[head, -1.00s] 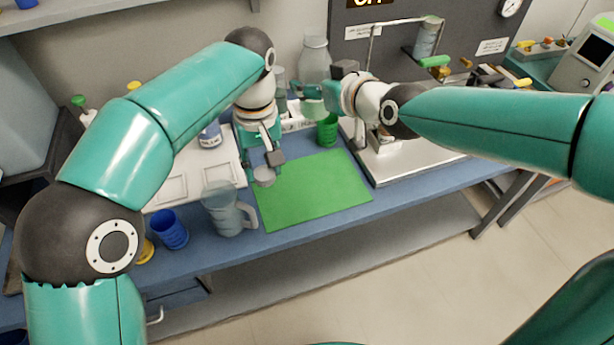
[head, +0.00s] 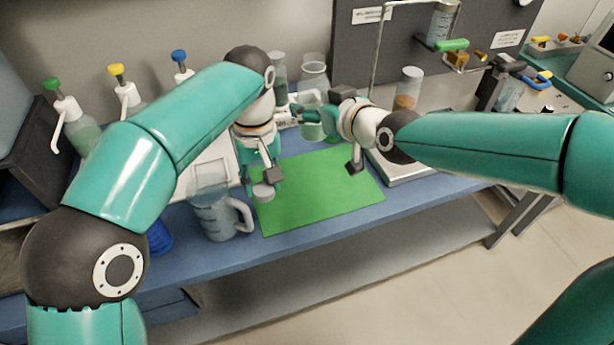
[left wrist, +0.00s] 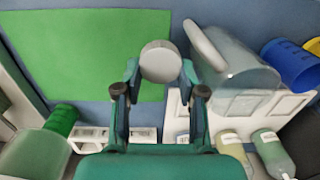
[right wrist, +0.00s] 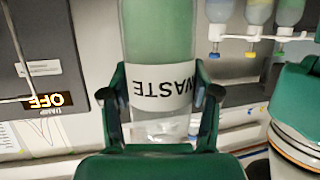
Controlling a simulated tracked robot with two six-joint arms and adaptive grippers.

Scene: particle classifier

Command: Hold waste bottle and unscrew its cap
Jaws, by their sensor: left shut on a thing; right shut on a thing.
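The waste bottle (right wrist: 160,88) is clear with greenish contents and a white WASTE label, upside down in the right wrist view. My right gripper (right wrist: 161,92) is shut around it at the label; in the head view this gripper (head: 308,118) partly covers the bottle. My left gripper (left wrist: 160,90) is shut on a round grey cap (left wrist: 160,62), held between its fingertips. In the head view the cap (head: 263,192) is over the left edge of the green mat (head: 320,190), apart from the bottle.
A clear jug (head: 215,218) stands just left of the mat, close to my left gripper. A green cup (left wrist: 62,118) shows in the left wrist view. Wash bottles (head: 75,125) stand at the back left. Most of the mat is clear.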

